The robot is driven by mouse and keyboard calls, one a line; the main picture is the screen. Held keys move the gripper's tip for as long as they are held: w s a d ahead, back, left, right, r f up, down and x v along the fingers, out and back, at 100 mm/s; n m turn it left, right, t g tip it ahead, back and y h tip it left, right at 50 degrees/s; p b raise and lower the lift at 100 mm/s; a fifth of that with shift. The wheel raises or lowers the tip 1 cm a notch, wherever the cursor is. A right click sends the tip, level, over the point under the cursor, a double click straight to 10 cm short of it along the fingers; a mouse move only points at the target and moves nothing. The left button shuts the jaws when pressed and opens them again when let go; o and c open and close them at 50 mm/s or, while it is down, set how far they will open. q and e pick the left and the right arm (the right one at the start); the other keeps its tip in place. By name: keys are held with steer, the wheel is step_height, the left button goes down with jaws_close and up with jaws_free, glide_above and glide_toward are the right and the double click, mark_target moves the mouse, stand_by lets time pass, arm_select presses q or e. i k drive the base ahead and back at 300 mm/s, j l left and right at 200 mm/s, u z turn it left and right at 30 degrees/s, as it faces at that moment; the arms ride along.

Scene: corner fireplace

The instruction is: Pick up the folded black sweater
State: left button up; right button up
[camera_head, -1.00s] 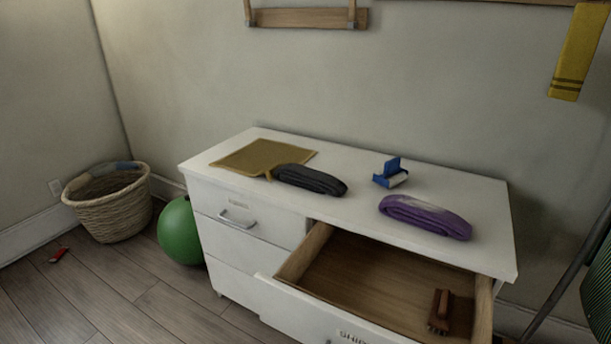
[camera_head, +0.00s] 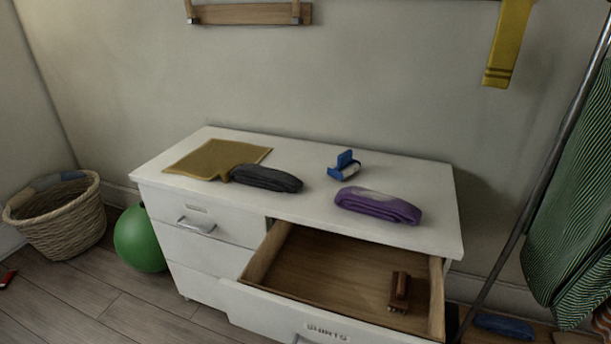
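The folded black sweater (camera_head: 266,178) lies on top of the white dresser (camera_head: 300,200), left of its middle. It is a flat, dark, rounded bundle. Its left end touches or lies very close to a mustard-yellow cloth (camera_head: 212,158). Neither of my grippers shows in the head view.
A folded purple garment (camera_head: 378,205) and a blue object (camera_head: 345,166) are also on the dresser. An open drawer (camera_head: 335,275) juts out in front, with a brown brush-like item (camera_head: 399,292) inside. A green ball (camera_head: 139,240) and wicker basket (camera_head: 62,222) stand left; striped cloth (camera_head: 570,215) hangs right.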

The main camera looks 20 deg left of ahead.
mark_target(255, 174)
steer(key=i+j+z, duration=0.3)
steer(key=j+z, duration=0.3)
steer(key=j, duration=0.2)
steer(key=i+j+z, duration=0.1)
steer(key=j+z, duration=0.2)
steer(key=j, duration=0.2)
steer(key=j+z, duration=0.3)
steer(key=j, duration=0.15)
